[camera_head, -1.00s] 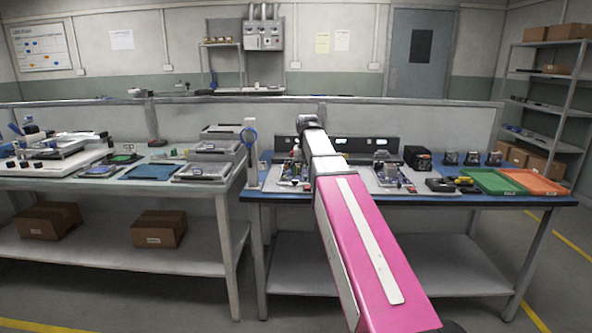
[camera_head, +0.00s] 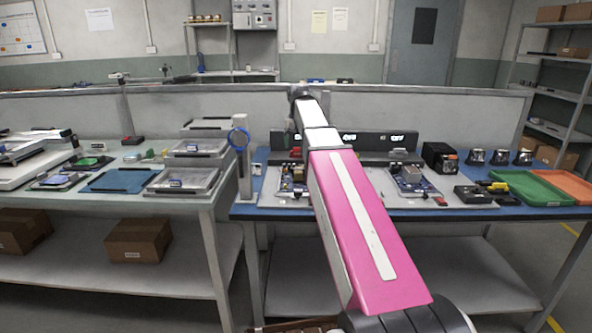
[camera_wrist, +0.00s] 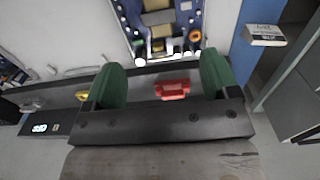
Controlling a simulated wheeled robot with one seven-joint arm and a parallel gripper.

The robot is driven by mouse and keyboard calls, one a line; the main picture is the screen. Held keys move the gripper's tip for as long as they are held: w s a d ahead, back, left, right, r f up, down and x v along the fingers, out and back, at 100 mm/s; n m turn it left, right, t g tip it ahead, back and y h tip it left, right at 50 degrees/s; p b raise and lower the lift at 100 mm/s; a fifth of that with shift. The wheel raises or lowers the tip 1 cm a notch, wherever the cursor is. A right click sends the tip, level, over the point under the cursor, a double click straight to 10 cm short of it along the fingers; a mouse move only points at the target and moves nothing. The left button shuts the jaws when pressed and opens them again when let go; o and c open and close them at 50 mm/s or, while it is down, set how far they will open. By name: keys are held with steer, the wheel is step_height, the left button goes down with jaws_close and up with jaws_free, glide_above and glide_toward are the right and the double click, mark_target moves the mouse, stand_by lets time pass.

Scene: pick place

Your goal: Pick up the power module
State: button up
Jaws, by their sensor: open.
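No part here is clearly readable as the power module. Candidates are a black box with an orange patch (camera_head: 440,157) at the back right of the blue bench and three small dark modules beside it, one of them here (camera_head: 475,157). My gripper (camera_wrist: 163,75) is open, with green finger pads spread wide and nothing held. In the wrist view a small red part (camera_wrist: 172,90) shows between the fingers, and a blue circuit board (camera_wrist: 160,22) lies just beyond them. In the head view my arm hides my gripper and part of the left circuit board (camera_head: 292,182).
A second circuit board (camera_head: 412,182) lies right of my arm. A green tray (camera_head: 540,190) and an orange tray (camera_head: 572,186) stand at the bench's right end. A dark bar with displays (camera_head: 375,143) runs along the back. A pale labelled block (camera_wrist: 265,35) shows in the wrist view.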

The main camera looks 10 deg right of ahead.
mark_target(299, 166)
steer(key=shift+w+f, duration=0.3)
steer(key=shift+w, duration=0.1)
steer(key=shift+d+f, duration=0.1)
steer(key=shift+f, duration=5)
steer(key=shift+w, duration=0.1)
steer(key=shift+c, duration=0.3)
jaws_close()
